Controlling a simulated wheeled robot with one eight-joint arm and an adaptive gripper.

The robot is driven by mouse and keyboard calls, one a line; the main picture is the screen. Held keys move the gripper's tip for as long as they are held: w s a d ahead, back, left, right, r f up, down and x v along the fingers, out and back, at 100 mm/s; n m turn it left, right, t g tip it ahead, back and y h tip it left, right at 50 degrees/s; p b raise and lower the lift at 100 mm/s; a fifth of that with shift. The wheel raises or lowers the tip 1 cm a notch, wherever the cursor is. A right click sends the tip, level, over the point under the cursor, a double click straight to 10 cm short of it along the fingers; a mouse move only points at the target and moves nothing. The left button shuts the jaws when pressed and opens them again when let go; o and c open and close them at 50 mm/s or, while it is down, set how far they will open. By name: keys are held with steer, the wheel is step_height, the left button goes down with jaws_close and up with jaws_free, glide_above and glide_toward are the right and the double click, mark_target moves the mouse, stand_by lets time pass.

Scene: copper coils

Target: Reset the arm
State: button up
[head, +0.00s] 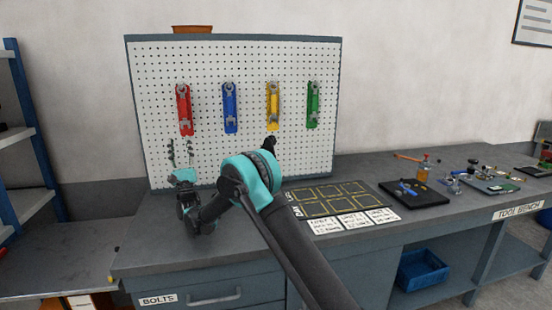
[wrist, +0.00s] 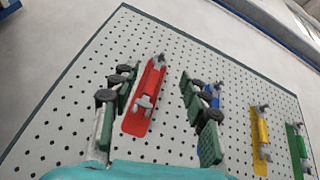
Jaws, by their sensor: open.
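My gripper (head: 181,152) points upward in front of the lower left of the pegboard (head: 200,60), below the red holder (head: 184,110). In the wrist view my gripper (wrist: 160,85) has its green-padded fingers spread wide, with nothing between them. The red holder (wrist: 143,100) with a grey wrench shows beyond the fingers, on the board and apart from them. My teal and black arm reaches over the workbench (head: 235,250) and hides part of the board's lower edge.
Blue (head: 230,105), yellow (head: 273,105) and green (head: 313,105) holders with tools hang on the board. A dark mat with yellow outlines (head: 335,196) and white labels lies on the bench. A black tray (head: 412,196) and small parts stand to the right. A blue bin (head: 422,268) is below.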

steer(key=w+d+n+g, duration=0.3)
steer(key=d+n+g, duration=0.1)
steer(key=d+n, duration=0.25)
steer(key=w+d+n+g, duration=0.3)
steer(key=w+d+n, duration=0.15)
steer(key=d, duration=0.35)
steer(key=s+d+f+n+g+h, duration=0.3)
steer(key=s+d+f+n, duration=0.1)
steer(key=d, duration=0.5)
steer(key=s+d+f+n+g+h, duration=0.25)
steer(key=d+f, duration=0.25)
steer(key=d, duration=0.4)
steer(key=s+d+f+n+g+h, duration=0.25)
steer(key=s+d+f, duration=0.25)
steer(key=s+d, duration=0.25)
steer(key=s+d+f+n+g+h, duration=0.1)
steer(key=s+d+f+n+g, duration=0.15)
steer(key=s+d+f, duration=0.45)
steer(key=s+d+f+n+g, duration=0.1)
steer(key=s+d+f+g, duration=0.1)
steer(key=s, duration=0.6)
steer(key=s+d+f+n+g+h, duration=0.1)
steer(key=s+d+f+n+g, duration=0.1)
steer(key=s+f, duration=0.3)
steer(key=s+d+f+n+g, duration=0.2)
steer(key=s+d+f, duration=0.1)
steer(key=s, duration=0.9)
steer(key=shift+s+d+f+h, duration=0.25)
steer(key=shift+d+h, duration=0.15)
steer(key=shift+d, duration=0.45)
